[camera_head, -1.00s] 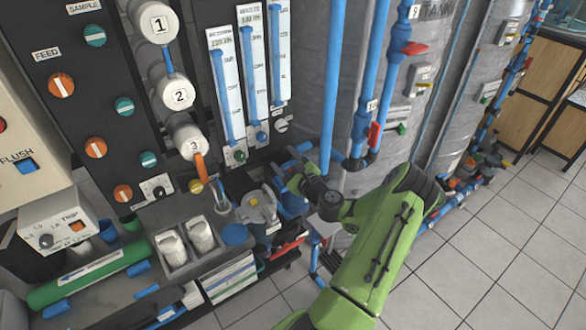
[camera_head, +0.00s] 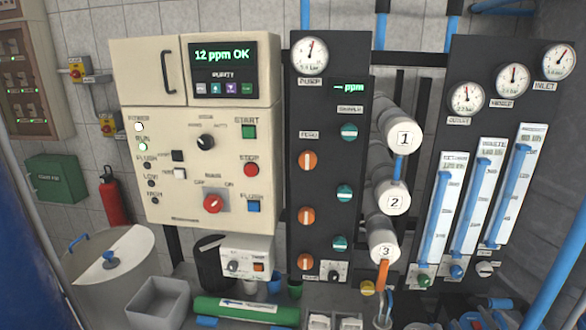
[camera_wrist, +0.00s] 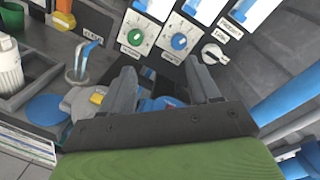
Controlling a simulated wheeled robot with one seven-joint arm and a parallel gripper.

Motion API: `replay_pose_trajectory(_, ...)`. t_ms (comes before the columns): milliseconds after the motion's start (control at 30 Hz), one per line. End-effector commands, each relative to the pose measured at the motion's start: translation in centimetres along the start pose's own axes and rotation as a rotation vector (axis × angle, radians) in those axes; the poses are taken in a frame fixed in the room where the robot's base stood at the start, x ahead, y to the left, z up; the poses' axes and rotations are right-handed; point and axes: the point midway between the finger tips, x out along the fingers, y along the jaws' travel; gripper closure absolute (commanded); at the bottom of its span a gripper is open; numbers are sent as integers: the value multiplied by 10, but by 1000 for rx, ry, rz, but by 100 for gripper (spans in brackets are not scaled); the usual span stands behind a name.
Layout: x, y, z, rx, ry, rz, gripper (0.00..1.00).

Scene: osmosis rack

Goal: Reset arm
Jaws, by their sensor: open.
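My gripper (camera_wrist: 166,90) shows in the wrist view, with its two dark grey fingers apart and nothing between them. It is open, in front of the rack's lower part. Beyond its fingertips are a green knob (camera_wrist: 135,37) and a blue knob (camera_wrist: 179,41) below the flow tubes. My gripper and arm are not in the head view, which faces the osmosis rack's cream control cabinet (camera_head: 190,165) and dark gauge panel (camera_head: 325,215).
Blue pipes (camera_wrist: 290,100) run close on the right. A white round tank (camera_head: 130,255) and a grey bin (camera_head: 160,303) stand at lower left in the head view.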

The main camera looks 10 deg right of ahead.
Motion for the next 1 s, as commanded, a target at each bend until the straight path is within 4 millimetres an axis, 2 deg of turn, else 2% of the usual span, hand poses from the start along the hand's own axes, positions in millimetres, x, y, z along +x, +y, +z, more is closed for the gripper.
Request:
replay_pose_trajectory(33,12,17,27,-99,-39,99,39)
replay_pose_trajectory(100,25,52,67,-291,-104,281,39)
replay_pose_trajectory(167,27,85,100,-470,-166,443,39)
replay_pose_trajectory(200,25,105,119,-587,-207,540,39)
replay_pose_trajectory(300,9,146,160,-875,-304,759,39)
replay_pose_trajectory(433,-26,178,203,-1235,-416,983,39)
replay_pose_trajectory(600,-84,188,250,-1662,-518,1167,39)
replay_pose_trajectory(800,-165,171,290,-2060,-595,1231,39)
replay_pose_trajectory(900,-204,159,299,-2187,-629,1217,39)
replay_pose_trajectory(1000,-231,150,299,-2253,-661,1200,39)
